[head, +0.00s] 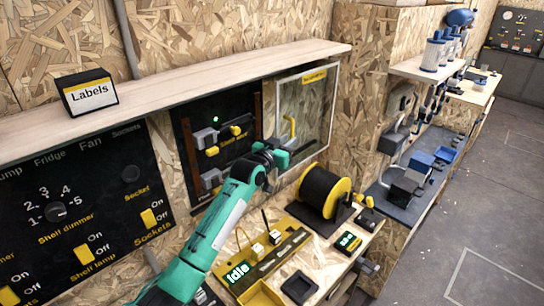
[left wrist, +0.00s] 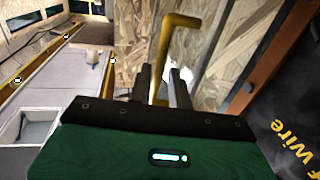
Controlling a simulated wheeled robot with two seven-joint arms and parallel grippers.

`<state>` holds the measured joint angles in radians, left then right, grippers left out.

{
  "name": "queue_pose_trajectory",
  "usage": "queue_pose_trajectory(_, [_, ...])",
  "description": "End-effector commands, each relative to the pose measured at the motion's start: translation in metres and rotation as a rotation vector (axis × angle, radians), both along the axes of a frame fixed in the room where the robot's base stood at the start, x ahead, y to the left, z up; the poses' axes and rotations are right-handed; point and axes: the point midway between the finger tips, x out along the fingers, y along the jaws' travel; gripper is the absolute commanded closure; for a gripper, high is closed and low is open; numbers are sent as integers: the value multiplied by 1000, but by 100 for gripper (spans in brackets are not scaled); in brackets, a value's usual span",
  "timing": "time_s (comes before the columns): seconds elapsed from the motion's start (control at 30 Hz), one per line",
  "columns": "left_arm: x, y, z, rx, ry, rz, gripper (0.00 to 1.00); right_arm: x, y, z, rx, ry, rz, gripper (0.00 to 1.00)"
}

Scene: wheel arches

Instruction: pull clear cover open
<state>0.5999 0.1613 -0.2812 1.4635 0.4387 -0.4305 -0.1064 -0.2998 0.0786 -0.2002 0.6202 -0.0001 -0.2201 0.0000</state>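The clear cover (head: 312,98) is a thin-framed transparent panel on the wall, with a yellow label at its top. It stands out from the wall beside a black switch panel (head: 237,101). Its yellow handle (head: 291,127) is on the cover's left part. My left gripper (head: 284,150) is at the handle's lower end. In the left wrist view the yellow handle (left wrist: 166,48) runs down between the two fingers, which are apart on either side of it. I cannot tell whether either finger touches it. My right gripper is not in view.
A wooden shelf (head: 200,76) with a "Labels" box (head: 87,92) runs above the panels. A yellow-and-black cable reel (head: 322,190) stands below the cover on a wooden bench (head: 323,262). Bins and tools fill the right-hand bench; the floor (head: 480,190) beyond is clear.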

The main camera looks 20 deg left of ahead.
Motion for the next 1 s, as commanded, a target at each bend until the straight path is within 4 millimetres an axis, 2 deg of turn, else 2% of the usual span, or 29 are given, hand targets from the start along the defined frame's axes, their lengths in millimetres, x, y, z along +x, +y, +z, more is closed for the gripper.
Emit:
queue_pose_trajectory(0.3, [-53,18,-2,0,-1,0,80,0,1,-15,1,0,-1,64])
queue_pose_trajectory(0.5, [-75,26,-1,0,0,-1,80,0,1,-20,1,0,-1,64])
queue_pose_trajectory(0.7, [-83,29,0,-1,-1,-1,80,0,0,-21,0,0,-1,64])
queue_pose_trajectory(1.0, [-84,29,0,-1,0,-1,80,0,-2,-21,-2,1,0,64])
